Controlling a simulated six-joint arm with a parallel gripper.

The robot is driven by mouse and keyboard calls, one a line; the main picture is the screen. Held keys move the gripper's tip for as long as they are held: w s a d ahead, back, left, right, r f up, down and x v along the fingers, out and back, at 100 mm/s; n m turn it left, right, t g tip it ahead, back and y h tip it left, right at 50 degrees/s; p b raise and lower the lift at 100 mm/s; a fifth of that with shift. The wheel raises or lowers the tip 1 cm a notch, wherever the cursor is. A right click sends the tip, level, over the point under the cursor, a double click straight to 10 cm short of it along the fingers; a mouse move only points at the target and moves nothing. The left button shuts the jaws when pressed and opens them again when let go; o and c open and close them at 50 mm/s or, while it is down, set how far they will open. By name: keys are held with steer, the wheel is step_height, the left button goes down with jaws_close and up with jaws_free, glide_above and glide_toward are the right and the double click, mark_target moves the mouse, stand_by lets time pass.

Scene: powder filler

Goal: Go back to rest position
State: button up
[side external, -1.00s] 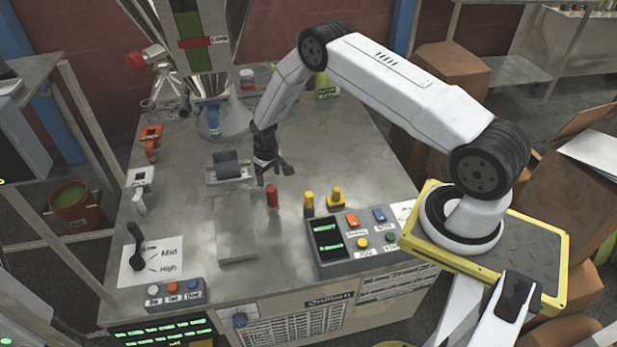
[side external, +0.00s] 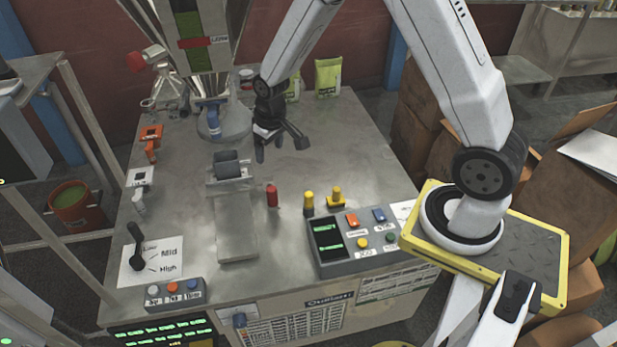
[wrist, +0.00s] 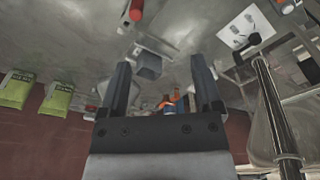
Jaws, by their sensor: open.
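My gripper (side external: 281,146) is open and empty, raised over the back half of the metal work table (side external: 300,170). In the side view it hangs behind and to the right of the dark roller block (side external: 227,164), to the right of the filler's spout. In the wrist view my gripper (wrist: 163,88) shows two dark fingers standing apart with nothing held between them. The roller block (wrist: 150,68) shows beyond the fingers there.
The powder filler (side external: 205,50) stands at the back left. Red (side external: 272,196) and yellow (side external: 309,203) knobs and a control box (side external: 357,243) stand on the table. Green-labelled bags (side external: 327,77) stand at the back. Cardboard boxes (side external: 440,110) are at the right.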

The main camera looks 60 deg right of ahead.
steer(key=s+a+r, duration=0.2)
steer(key=s+r, duration=0.1)
steer(key=s, duration=0.4)
steer(key=s+a+r+t, duration=0.1)
steer(key=s+r, duration=0.3)
steer(key=s, duration=0.4)
steer(key=shift+a+r+n, duration=0.2)
steer(key=shift+a+n, duration=0.2)
steer(key=shift+a, duration=0.4)
steer(key=shift+w, duration=0.1)
